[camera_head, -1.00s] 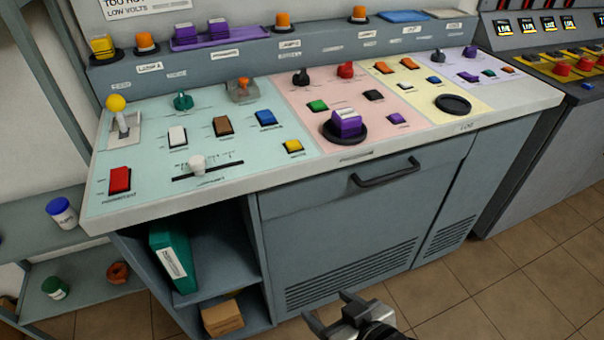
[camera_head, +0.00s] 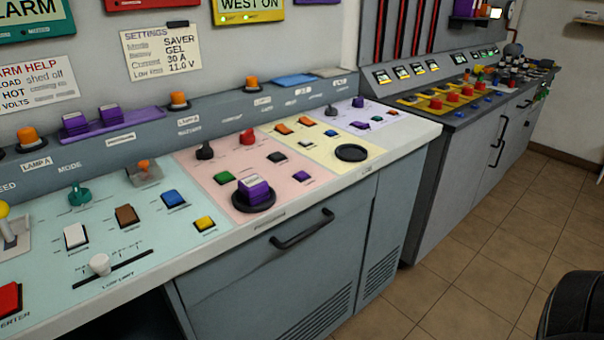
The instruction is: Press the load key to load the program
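The control console (camera_head: 330,192) shows its sloped top with teal, pink, yellow and lilac panels. The captions beside its keys are too small to read, so I cannot tell which one is the load key. The pink panel has a green key (camera_head: 225,177), a dark key (camera_head: 277,157), a small purple key (camera_head: 300,176) and a purple block with a white top (camera_head: 253,189) on a black round base. The teal panel has white (camera_head: 76,236), brown (camera_head: 127,216), blue (camera_head: 173,199), yellow (camera_head: 205,224) and red (camera_head: 8,298) keys. Neither gripper is in view.
Two purple blocks (camera_head: 113,115) sit on the console's back ledge. A settings note (camera_head: 161,54) hangs above. A second console (camera_head: 440,112) with yellow panels and red buttons stands right. A black rounded shape (camera_head: 575,305) fills the lower right corner. Tiled floor (camera_head: 480,240) is open between.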

